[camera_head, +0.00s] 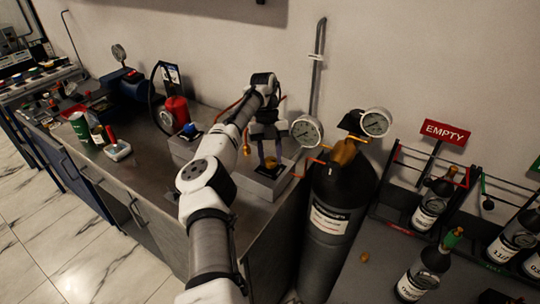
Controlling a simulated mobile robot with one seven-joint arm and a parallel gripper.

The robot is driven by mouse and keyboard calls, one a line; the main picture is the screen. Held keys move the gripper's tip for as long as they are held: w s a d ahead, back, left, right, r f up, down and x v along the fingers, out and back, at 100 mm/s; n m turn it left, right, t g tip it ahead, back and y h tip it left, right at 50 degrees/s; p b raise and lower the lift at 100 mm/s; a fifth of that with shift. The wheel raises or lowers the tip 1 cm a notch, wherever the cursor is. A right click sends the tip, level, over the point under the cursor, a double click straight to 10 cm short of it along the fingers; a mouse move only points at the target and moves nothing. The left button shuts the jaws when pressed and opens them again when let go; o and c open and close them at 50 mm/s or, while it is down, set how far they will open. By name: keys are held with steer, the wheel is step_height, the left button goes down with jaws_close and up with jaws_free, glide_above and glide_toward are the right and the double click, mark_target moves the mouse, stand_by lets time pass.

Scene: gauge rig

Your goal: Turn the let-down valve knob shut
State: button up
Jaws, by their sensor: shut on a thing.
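My arm reaches across the bench, and my gripper (269,154) points down over a grey block (258,184) at the bench's right end. Its dark fingers are shut on a small part that I take for the let-down valve knob. The fingers mostly hide this knob. A brass-coloured fitting (271,163) shows low between the fingers. A round white dial gauge (307,131) stands just right of the gripper. The knob's turn angle cannot be made out.
A dark gas cylinder (333,218) with a brass valve and second gauge (376,122) stands right of the bench. Bottle racks with an EMPTY sign (445,132) are further right. A red bottle (177,110), green can (80,127) and blue machine (125,84) occupy the bench's left.

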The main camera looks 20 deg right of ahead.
stand_by(0.3)
steer(key=o, duration=1)
steer(key=shift+r, duration=0.1)
